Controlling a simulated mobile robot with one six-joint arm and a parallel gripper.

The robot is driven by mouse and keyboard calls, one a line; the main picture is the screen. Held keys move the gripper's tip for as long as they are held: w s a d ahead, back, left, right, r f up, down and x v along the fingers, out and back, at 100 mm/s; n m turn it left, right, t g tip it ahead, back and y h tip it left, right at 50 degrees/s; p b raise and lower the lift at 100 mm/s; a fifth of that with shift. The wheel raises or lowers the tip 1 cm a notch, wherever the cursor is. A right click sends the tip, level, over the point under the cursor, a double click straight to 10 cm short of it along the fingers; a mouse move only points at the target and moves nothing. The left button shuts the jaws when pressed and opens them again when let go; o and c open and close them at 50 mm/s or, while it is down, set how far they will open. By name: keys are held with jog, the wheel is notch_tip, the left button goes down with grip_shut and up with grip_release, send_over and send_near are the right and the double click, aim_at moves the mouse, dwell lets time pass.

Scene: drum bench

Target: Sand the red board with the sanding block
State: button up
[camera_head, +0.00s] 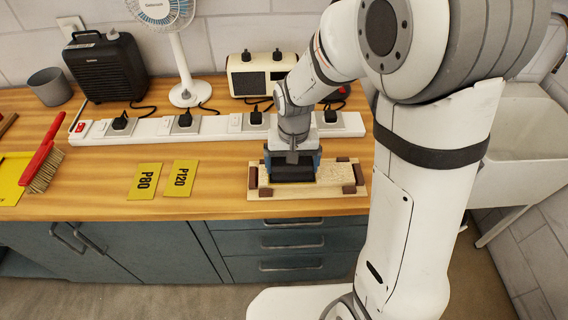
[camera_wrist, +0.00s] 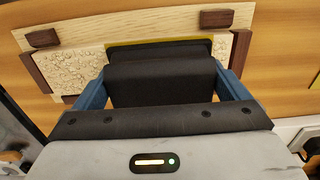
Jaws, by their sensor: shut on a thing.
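My gripper (camera_head: 292,162) is shut on the black sanding block (camera_head: 293,174), its blue fingers on either side of it in the wrist view (camera_wrist: 162,88). A thin yellow layer shows along the block's edge in the wrist view. The block (camera_wrist: 160,75) is over a pale beige board (camera_head: 336,174) and looks to be on or just above it; I cannot tell if they touch. The board looks cream, not red. In the wrist view its surface (camera_wrist: 75,70) is rough and flaky at left. The block and gripper hide its middle.
Dark brown blocks (camera_head: 348,188) surround the board on a light wooden base near the bench's front edge. Yellow P80 (camera_head: 145,181) and P120 (camera_head: 181,178) cards lie left. A red brush (camera_head: 42,168) is further left. A power strip (camera_head: 210,127) with plugs runs behind.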

aim_at(278, 163)
jog(key=shift+d, duration=5.65)
jog(key=shift+s+a+f+b, duration=0.15)
jog(key=shift+a+b, duration=0.25)
jog(key=shift+a, duration=1.6)
jog(key=shift+a+r, duration=0.2)
jog(key=shift+a, duration=3.4)
jog(key=shift+a+f, duration=0.2)
jog(key=shift+a, duration=1.5)
jog(key=shift+d+r, duration=0.15)
jog(key=shift+d, duration=1.75)
jog(key=shift+d+r, duration=0.1)
jog(key=shift+d, duration=1.75)
jog(key=shift+d+f+b, duration=0.2)
jog(key=shift+d+b, duration=0.2)
jog(key=shift+d, duration=1.25)
jog(key=shift+d+r, duration=0.1)
jog(key=shift+d, duration=1.8)
jog(key=shift+a, duration=7.35)
